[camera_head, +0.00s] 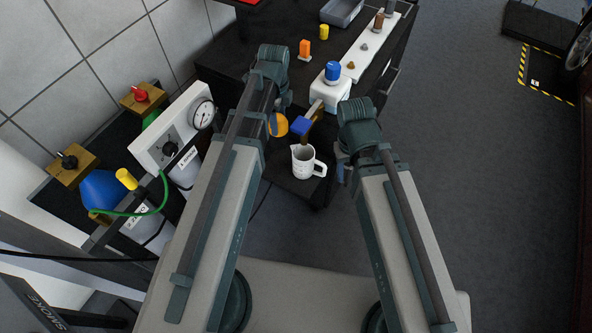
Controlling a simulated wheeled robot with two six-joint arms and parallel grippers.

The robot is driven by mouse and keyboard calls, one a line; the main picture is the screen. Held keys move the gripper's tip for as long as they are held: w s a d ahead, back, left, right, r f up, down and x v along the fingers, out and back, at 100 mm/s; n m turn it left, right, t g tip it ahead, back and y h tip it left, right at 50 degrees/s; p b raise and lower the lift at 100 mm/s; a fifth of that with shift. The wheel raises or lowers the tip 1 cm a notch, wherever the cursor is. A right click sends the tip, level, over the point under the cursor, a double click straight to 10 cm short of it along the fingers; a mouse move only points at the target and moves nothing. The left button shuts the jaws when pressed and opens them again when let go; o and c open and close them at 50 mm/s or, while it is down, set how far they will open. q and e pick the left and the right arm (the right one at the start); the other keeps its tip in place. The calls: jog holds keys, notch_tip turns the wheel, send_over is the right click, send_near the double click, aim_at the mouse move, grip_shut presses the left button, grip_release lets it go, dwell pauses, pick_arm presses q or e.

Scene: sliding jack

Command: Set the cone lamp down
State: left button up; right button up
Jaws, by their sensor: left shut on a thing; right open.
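My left gripper (280,106) is mostly hidden behind my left arm, beside the dark bench. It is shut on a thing. A rounded orange thing (278,125) shows just below it, partly covered by the arm; it may be the cone lamp, but I cannot tell its full shape. My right gripper (343,173) is open, largely hidden under my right arm, to the right of a white measuring jug (303,161).
The jug stands on a low dark surface between my arms. A blue block (300,126) is just above it. A white box with a blue cap (333,73), an orange block (305,50) and a yellow cylinder (324,32) stand on the bench. A gauge panel (170,138) stands left.

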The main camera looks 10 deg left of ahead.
pick_arm(q)
jog(key=shift+f+b, duration=3.05)
jog(key=shift+f, duration=0.2)
jog(key=shift+f, duration=0.1)
notch_tip(320, 180, down, 4)
jog(key=b, duration=0.3)
jog(key=shift+r+b, duration=0.25)
jog(key=shift+b, duration=0.1)
jog(key=shift+f, duration=0.2)
jog(key=o, duration=1.4)
jog(key=shift+r, duration=0.1)
jog(key=shift+r, duration=0.1)
